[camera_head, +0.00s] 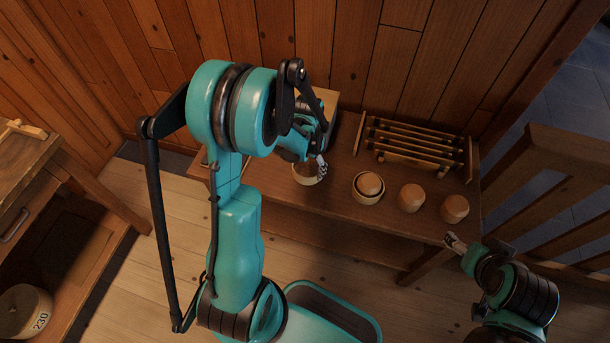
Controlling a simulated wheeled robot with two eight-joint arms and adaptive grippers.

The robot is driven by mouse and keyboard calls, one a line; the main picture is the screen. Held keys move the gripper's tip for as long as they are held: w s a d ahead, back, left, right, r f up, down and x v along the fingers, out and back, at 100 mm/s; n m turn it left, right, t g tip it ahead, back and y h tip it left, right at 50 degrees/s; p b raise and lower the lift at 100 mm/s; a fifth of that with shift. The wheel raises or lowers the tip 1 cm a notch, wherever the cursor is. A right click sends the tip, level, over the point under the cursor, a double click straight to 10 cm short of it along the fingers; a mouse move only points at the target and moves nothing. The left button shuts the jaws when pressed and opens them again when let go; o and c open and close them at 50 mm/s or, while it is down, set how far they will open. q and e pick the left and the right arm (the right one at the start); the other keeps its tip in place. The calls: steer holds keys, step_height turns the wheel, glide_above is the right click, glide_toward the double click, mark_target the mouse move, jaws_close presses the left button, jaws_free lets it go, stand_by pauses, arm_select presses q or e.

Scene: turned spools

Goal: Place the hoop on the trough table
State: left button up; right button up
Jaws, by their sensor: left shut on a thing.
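My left gripper (320,165) is shut on a pale wooden hoop (306,179), at or just above the left part of a brown wooden table (340,208). My arm and fingers partly hide the hoop, and I cannot tell whether it touches the tabletop. This table, against the wall, seems to be the trough table. My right gripper (455,243) is in front of the table's right end, away from the hoop; its fingers are too small to tell open from shut.
A ring with a rounded wooden piece inside (369,185) and two rounded wooden pieces (411,198) (455,208) stand right of the hoop. A slatted rack (415,147) stands behind them. A side table (30,165) is at left, with a drum marked 230 (22,308) below.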

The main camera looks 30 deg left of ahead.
arm_select(q)
steer(key=shift+s+a+f, duration=0.15)
steer(key=shift+a+f, duration=0.05)
steer(key=shift+f+b, duration=0.95)
steer(key=shift+f, duration=0.95)
steer(key=shift+f, duration=0.2)
steer(key=o, duration=0.8)
steer(key=shift+o, duration=0.2)
steer(key=shift+r, duration=0.15)
